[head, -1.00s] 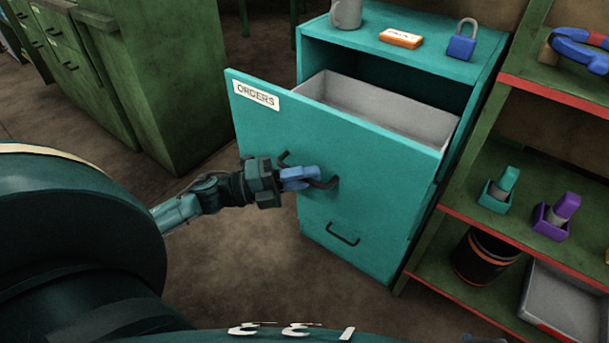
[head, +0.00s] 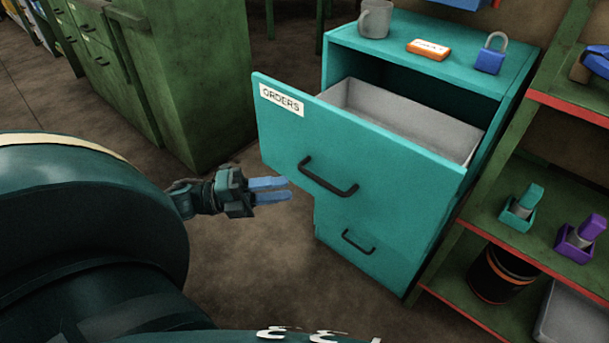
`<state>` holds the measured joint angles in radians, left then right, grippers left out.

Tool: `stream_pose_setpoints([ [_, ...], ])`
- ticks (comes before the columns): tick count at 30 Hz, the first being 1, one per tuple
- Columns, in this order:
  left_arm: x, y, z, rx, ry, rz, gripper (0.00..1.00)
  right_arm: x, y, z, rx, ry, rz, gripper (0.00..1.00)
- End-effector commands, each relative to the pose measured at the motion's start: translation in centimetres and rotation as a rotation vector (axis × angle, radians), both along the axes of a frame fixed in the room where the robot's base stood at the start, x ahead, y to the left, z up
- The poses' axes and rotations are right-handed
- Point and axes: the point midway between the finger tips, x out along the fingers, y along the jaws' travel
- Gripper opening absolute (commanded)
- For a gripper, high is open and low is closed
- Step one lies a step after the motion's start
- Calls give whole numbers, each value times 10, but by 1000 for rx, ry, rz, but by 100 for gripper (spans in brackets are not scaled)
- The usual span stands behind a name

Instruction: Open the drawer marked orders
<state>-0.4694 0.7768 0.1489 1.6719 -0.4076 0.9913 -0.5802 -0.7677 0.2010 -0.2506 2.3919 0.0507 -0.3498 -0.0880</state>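The drawer marked ORDERS (head: 370,155) is the upper drawer of a teal cabinet (head: 440,65). It stands pulled well out, and its grey inside shows empty as far as I can see. Its dark handle (head: 327,180) is on the front, with nothing on it. My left gripper (head: 288,189) is to the left of the handle and apart from it. Its two blue fingers are spread with a gap between them and hold nothing. My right gripper is not in view.
A grey mug (head: 376,18), an orange box (head: 428,49) and a blue padlock (head: 490,58) sit on the cabinet top. The lower drawer (head: 350,225) is shut. A green shelf (head: 470,205) stands at the right, green cabinets (head: 190,90) at the left. Floor between is clear.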

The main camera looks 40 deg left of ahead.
Motion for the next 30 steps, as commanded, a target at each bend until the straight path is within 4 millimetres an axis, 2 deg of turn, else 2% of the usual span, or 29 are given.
stream_pose_setpoints([
  [3, -12, 15, -3, 0, 2, 2, 32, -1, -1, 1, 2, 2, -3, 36],
  [9, -22, 26, -4, 0, -1, 0, 32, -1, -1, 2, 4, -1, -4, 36],
  [30, -22, 26, -4, -1, -1, 0, 32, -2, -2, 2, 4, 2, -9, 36],
])
